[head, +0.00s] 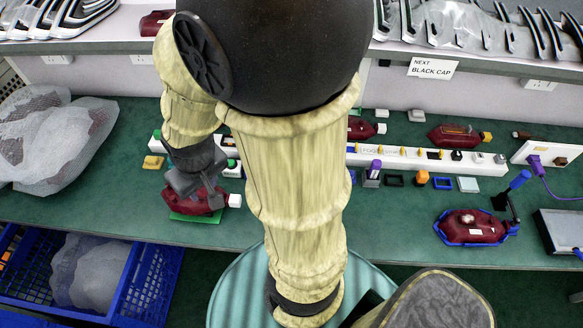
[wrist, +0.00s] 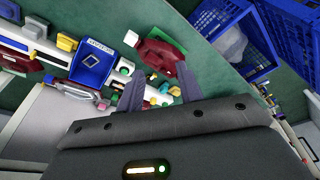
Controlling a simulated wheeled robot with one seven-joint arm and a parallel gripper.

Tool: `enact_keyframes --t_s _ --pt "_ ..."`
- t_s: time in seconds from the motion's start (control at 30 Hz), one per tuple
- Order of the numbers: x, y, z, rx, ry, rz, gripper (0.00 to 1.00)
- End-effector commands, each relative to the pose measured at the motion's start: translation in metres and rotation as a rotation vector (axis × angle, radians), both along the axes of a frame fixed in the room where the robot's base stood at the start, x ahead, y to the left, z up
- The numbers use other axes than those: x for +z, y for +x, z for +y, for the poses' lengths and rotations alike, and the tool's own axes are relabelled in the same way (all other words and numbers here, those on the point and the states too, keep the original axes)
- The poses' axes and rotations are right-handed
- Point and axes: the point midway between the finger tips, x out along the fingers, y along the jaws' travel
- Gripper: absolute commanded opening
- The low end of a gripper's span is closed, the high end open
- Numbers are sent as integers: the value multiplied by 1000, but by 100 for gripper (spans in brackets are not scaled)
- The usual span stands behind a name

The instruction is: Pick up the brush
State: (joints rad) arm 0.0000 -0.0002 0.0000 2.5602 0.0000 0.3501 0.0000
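I cannot make out a brush for certain. A blue-handled tool (head: 519,180) leans in a black holder (head: 505,206) at the right of the bench in the head view; it may be the brush. My gripper (head: 207,190) is at the left part of the bench, far from that tool, over a dark red lamp (head: 205,203) on a green mat (head: 196,218). In the wrist view my gripper (wrist: 160,88) has its two fingers apart with nothing visibly held. The red lamp (wrist: 158,50) shows just beyond the fingertips.
A long white strip (head: 425,158) with small parts runs along the bench. Another red lamp (head: 470,226) sits in a blue-rimmed holder at right. Bubble-wrapped items (head: 50,140) lie at left. A blue crate (head: 150,285) stands below. My arm hides the bench's middle.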

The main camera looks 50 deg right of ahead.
Motion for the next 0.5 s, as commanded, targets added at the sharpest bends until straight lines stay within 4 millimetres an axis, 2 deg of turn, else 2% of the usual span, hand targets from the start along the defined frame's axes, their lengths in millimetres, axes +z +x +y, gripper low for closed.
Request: enact_keyframes --t_s 0.03,0.13,0.27,0.37,0.5 --pt "0 0 0 0 0 0 38" --pt "-1 2 -1 3 -2 3 56" --pt "-7 13 -12 26 -15 27 56" --pt "-18 29 -31 69 -38 67 56" --pt "-40 55 -73 158 -83 150 56"
